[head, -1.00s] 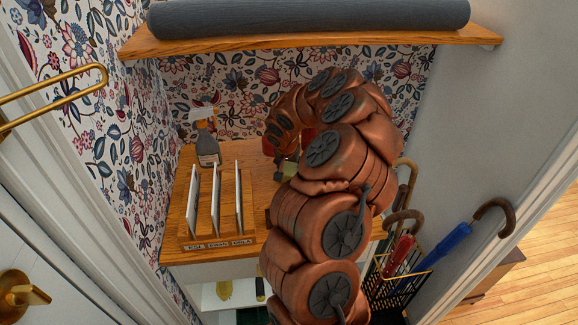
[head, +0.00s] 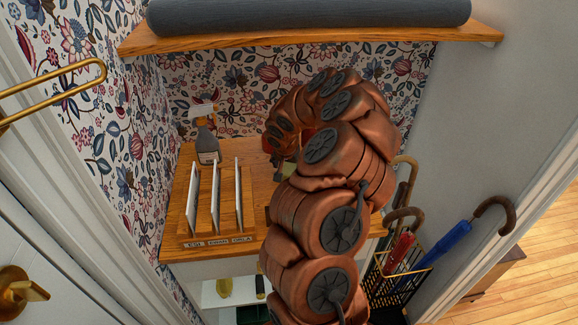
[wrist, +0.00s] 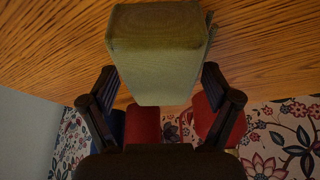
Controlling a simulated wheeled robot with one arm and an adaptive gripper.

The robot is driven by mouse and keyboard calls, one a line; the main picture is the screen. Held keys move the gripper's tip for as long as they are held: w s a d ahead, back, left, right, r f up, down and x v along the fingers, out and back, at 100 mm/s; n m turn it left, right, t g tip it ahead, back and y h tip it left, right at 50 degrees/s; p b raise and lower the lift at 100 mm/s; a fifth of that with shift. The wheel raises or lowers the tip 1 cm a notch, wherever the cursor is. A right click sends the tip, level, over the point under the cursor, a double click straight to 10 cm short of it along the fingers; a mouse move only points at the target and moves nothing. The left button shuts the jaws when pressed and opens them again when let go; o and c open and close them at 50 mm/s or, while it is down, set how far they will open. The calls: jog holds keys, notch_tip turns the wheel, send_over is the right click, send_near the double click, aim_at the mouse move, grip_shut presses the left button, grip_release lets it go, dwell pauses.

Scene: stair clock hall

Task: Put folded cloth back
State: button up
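The folded cloth (wrist: 158,60) is a green, block-like bundle with a darker end, large and close in the wrist view. My gripper (wrist: 161,72) has one black finger along each side of it, with the fingertips appearing to touch both sides, so it looks shut on the cloth. Wood surface (wrist: 50,45) shows behind the cloth. In the head view my own arm hides most of the gripper and cloth above the wooden counter (head: 258,165).
A slotted, labelled rack (head: 218,235) and a spray bottle (head: 207,145) stand on the counter's left. A shelf (head: 400,37) bearing a grey roll (head: 310,17) is above. An umbrella basket (head: 400,285) is at right. Red objects (wrist: 142,125) lie beyond my gripper.

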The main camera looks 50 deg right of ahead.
aim_at(287, 171)
dwell(0.3)
jog(key=shift+r+p, duration=0.2)
jog(key=shift+p, duration=0.15)
jog(key=b+v, duration=0.3)
jog(key=v, duration=0.7)
jog(key=shift+r, duration=0.25)
jog(key=shift+s+a+r, duration=0.15)
jog(key=shift+a+r, duration=0.15)
jog(key=shift+r, duration=0.35)
